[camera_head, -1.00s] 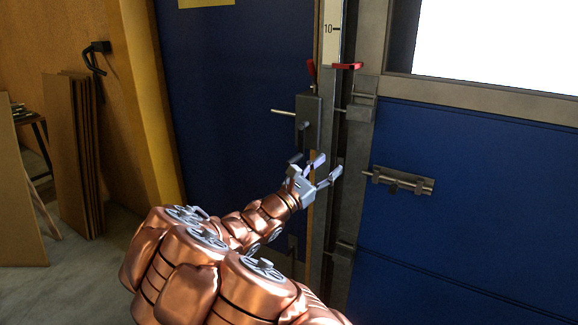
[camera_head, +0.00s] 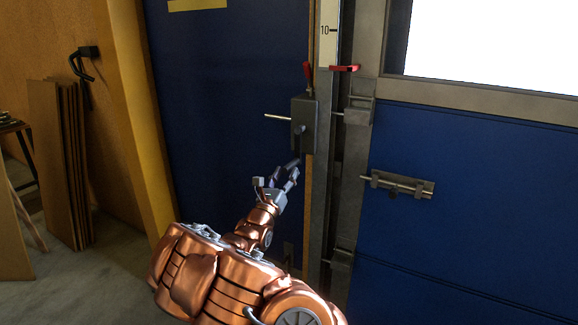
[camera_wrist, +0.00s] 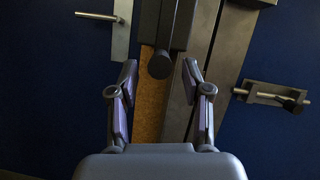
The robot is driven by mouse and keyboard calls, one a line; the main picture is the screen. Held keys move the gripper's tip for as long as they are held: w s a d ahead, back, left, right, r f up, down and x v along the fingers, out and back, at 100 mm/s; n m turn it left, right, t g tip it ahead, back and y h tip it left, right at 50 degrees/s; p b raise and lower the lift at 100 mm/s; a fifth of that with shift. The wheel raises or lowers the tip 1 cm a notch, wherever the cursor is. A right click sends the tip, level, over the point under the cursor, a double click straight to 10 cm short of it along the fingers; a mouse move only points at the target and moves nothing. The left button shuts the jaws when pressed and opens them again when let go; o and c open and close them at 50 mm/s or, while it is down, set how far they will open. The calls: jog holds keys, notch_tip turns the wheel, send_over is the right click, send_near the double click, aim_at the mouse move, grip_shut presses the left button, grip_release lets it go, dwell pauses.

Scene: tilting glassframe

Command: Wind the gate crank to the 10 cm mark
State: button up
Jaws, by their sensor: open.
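The gate crank is a grey box (camera_head: 304,122) on the post with a dark arm hanging down from it. In the wrist view, its dark round knob (camera_wrist: 160,65) lies ahead, roughly midway between the fingertips. My gripper (camera_head: 277,178) is open and empty, just below and slightly left of the crank. Its two fingers (camera_wrist: 160,85) flank the knob's line in the wrist view; I cannot tell whether they reach around it. The white scale (camera_head: 327,45) shows a 10 mark (camera_head: 325,30). A red pointer (camera_head: 344,68) sits below that mark.
A sliding bolt (camera_head: 398,185) is on the blue panel (camera_head: 465,195) at the right. Brown boards (camera_head: 58,165) lean against the wall at the left.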

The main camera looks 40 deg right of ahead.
aim_at(294, 160)
jog(key=shift+x, duration=1.85)
jog(key=shift+c, duration=0.2)
grip_shut()
